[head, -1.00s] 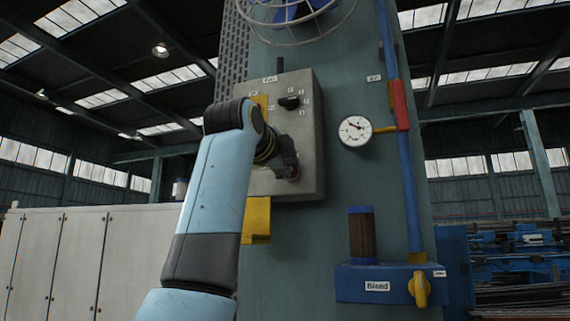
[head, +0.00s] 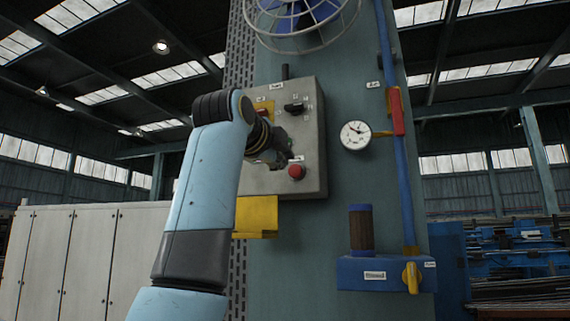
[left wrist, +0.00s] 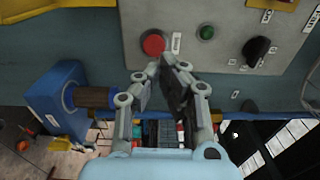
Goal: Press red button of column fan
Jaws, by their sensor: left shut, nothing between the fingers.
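The red button (head: 297,172) is on the lower part of a grey control box (head: 313,140) on the column, and it is uncovered in the head view. It also shows in the left wrist view (left wrist: 153,42), just beyond my fingertips and slightly to their left. My left gripper (head: 286,160) is shut and empty, up and left of the button in the head view, apart from it. In the left wrist view its fingertips (left wrist: 167,64) point at the box. The column fan (head: 300,18) sits in a wire cage above the box. My right gripper is not in view.
A black knob (head: 293,108) is higher on the box; a green button (left wrist: 205,32) shows in the wrist view. A yellow bracket (head: 257,216) juts below the box. A pressure gauge (head: 355,135), blue pipe (head: 402,180) and blue bleed unit (head: 385,275) stand to the right.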

